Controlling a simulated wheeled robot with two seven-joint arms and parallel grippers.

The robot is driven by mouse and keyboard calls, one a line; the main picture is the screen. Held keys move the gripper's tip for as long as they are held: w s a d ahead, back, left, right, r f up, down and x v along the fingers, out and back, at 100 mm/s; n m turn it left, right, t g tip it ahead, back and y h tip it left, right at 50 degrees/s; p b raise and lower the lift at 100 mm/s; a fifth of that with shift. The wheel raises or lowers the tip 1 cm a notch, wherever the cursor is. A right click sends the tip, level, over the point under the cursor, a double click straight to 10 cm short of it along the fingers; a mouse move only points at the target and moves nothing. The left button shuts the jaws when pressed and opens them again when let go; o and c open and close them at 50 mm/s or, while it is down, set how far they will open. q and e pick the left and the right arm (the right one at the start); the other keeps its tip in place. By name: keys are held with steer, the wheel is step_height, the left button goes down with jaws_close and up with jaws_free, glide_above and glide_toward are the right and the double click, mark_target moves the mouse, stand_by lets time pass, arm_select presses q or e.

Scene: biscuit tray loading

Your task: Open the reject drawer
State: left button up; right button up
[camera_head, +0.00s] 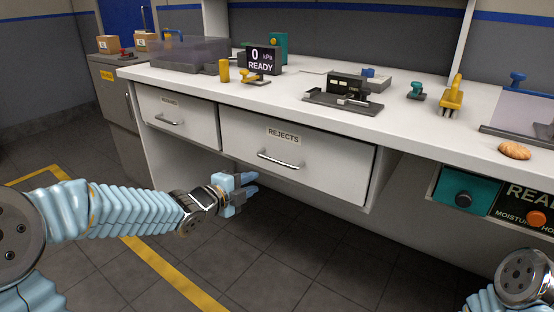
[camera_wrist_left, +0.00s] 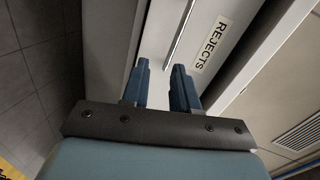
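The reject drawer (camera_head: 310,160) is a white drawer front under the worktop, labelled REJECTS, with a horizontal metal bar handle (camera_head: 280,160). It looks closed. In the left wrist view the REJECTS label (camera_wrist_left: 211,45) and the handle bar (camera_wrist_left: 179,34) show just beyond the fingers. My left gripper (camera_head: 250,185) is in front of and below the drawer, to the left of the handle. In the left wrist view its two blue fingers (camera_wrist_left: 160,85) are apart with nothing between them, and they do not enclose the handle. My right gripper is out of view; only part of my right arm shows.
A second drawer (camera_head: 178,118) with its own handle is to the left. The worktop (camera_head: 300,98) above carries a READY display (camera_head: 264,60), a yellow tool (camera_head: 452,95) and a biscuit (camera_head: 515,151). A teal panel with a knob (camera_head: 463,190) is at right. The floor in front is clear.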

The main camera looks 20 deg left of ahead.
mark_target(276, 162)
arm_select(q)
steer(key=shift+m, duration=0.7)
steer(key=r+x, duration=0.1)
steer(key=x, duration=0.7)
steer(key=r+x, duration=0.1)
steer(key=x, duration=0.4)
steer(key=shift+w+a+r, duration=0.15)
steer(key=shift+w+r, duration=0.2)
steer(key=shift+w, duration=0.1)
jaws_close()
